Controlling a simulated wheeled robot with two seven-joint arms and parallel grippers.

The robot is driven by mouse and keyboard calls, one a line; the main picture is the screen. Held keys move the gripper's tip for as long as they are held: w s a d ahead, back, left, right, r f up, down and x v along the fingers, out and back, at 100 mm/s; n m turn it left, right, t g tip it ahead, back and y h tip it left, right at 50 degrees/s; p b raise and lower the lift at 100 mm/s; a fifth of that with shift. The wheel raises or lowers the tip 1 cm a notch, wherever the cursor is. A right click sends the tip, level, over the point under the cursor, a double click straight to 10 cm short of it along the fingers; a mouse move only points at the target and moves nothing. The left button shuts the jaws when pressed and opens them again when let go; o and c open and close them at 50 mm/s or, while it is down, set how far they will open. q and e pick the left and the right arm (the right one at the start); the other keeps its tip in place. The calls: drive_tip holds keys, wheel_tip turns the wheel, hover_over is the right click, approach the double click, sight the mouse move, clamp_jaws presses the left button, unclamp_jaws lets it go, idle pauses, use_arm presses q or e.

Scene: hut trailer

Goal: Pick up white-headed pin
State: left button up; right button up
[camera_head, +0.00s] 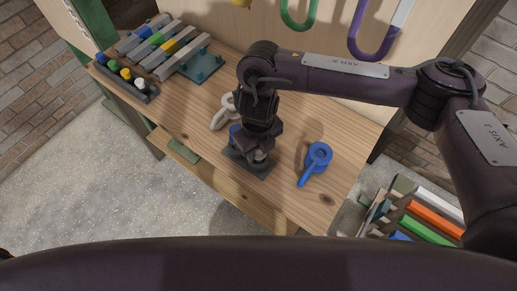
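A dark pin rack (128,80) stands at the far left of the wooden workbench. It holds a row of small pins with coloured heads. A white-headed pin (140,84) seems to be at its near right end, and a yellow-headed pin (126,73) stands beside it. My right gripper (258,158) points down over a dark flat block near the bench's front edge, well to the right of the rack. Its fingers are too dark to tell their opening. My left gripper is out of view.
The wooden bench (205,150) has free room left of my gripper. A grey ring-ended tool (223,112) and a blue ring-ended tool (315,160) lie beside my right gripper. A teal stand (205,68) with coloured bars stands behind the rack. Bars in a lower holder (433,212) show right.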

drive_tip(key=c, duration=0.3)
drive_tip(key=shift+c, duration=0.2)
drive_tip(key=shift+r, duration=0.15)
wheel_tip(320, 180, up, 20)
idle(1.1)
